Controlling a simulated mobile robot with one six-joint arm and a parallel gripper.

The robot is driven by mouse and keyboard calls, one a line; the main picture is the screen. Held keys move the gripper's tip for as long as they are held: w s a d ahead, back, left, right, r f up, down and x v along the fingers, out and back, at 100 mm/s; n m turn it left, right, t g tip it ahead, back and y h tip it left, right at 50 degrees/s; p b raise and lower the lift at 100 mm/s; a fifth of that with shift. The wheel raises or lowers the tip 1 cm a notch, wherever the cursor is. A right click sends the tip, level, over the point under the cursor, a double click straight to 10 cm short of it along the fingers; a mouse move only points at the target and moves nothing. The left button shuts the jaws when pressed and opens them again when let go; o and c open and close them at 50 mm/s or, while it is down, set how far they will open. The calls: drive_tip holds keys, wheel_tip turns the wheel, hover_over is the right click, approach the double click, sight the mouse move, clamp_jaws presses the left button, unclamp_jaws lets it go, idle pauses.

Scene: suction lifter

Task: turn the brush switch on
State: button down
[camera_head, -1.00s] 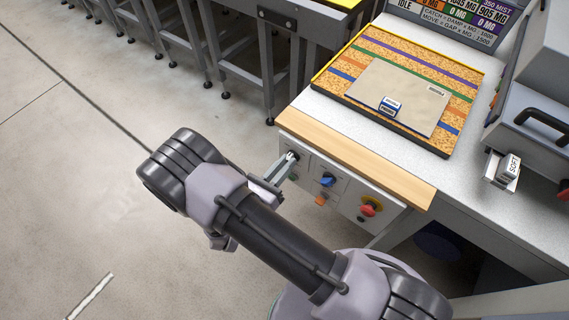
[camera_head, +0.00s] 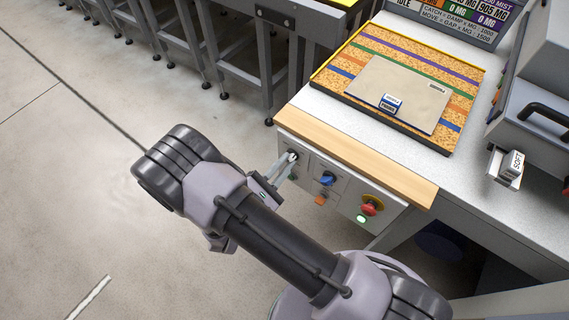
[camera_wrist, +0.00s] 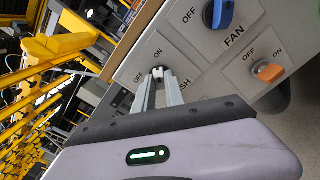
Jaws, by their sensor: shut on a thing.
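The brush switch (camera_wrist: 157,71) is a small dark knob with a pale mark, on the front control panel (camera_wrist: 205,85). My gripper (camera_wrist: 158,77) is shut on this knob, with one fingertip on each side. The fingertips hide much of the knob, so I cannot tell its exact angle. In the head view, my gripper (camera_head: 290,158) reaches the panel's left end, below the wooden edge.
A blue FAN switch (camera_wrist: 221,13) and an orange switch (camera_wrist: 268,71) sit close to the right. A red emergency button (camera_head: 370,208) is farther right, with a lit green button (camera_head: 361,219) below it. The wooden table edge (camera_head: 350,155) overhangs the panel.

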drive_tip(key=shift+m, duration=0.9)
drive_tip(key=c, duration=1.4)
unclamp_jaws()
drive_tip(key=p+v, duration=0.2)
drive_tip(key=v, duration=1.5)
drive_tip(key=shift+s, duration=0.2)
drive_tip(key=shift+a, duration=0.15)
